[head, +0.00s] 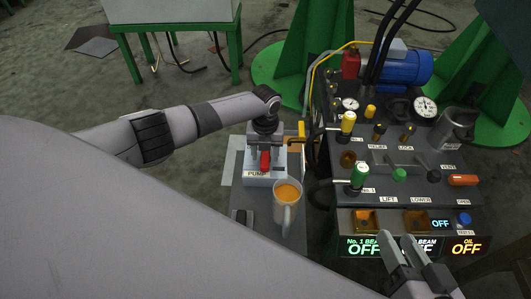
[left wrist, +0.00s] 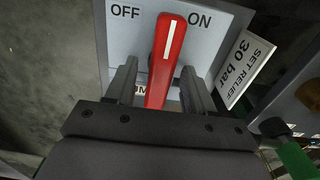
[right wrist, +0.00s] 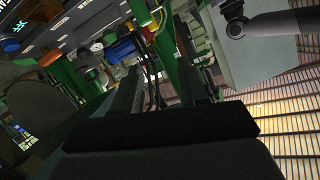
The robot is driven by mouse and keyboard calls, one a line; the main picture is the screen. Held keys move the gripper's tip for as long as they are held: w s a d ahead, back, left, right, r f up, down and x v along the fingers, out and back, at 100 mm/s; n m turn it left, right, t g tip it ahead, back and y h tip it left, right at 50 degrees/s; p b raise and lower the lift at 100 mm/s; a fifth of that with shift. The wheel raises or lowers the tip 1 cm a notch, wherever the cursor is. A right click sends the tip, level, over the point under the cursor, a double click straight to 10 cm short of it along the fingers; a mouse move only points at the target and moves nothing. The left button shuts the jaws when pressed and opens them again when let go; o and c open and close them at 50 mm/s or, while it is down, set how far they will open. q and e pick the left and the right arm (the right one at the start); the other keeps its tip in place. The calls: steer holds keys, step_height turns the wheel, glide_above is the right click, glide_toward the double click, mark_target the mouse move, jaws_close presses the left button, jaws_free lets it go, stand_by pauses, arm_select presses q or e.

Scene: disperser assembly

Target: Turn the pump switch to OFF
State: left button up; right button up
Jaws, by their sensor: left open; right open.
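The pump switch is a red lever with a white stripe (left wrist: 167,55) on a pale plate marked OFF and ON. It points up between the two labels, leaning slightly right. In the head view the red switch (head: 265,161) is on the grey box labelled PUMP (head: 258,182). My left gripper (head: 265,148) is at this box, open, its fingers (left wrist: 158,85) on either side of the lever with gaps visible. Whether either finger touches it deeper down is unclear. My right gripper (head: 398,242) is open and empty, above the front edge of the control panel.
An orange-filled mug (head: 287,206) stands close in front of the pump box. To the right, the control panel (head: 390,205) carries valves, gauges and displays reading OFF. A SET RELIEF 30 bar label (left wrist: 244,68) is beside the switch plate.

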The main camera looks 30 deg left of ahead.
arm_select(q)
jaws_close()
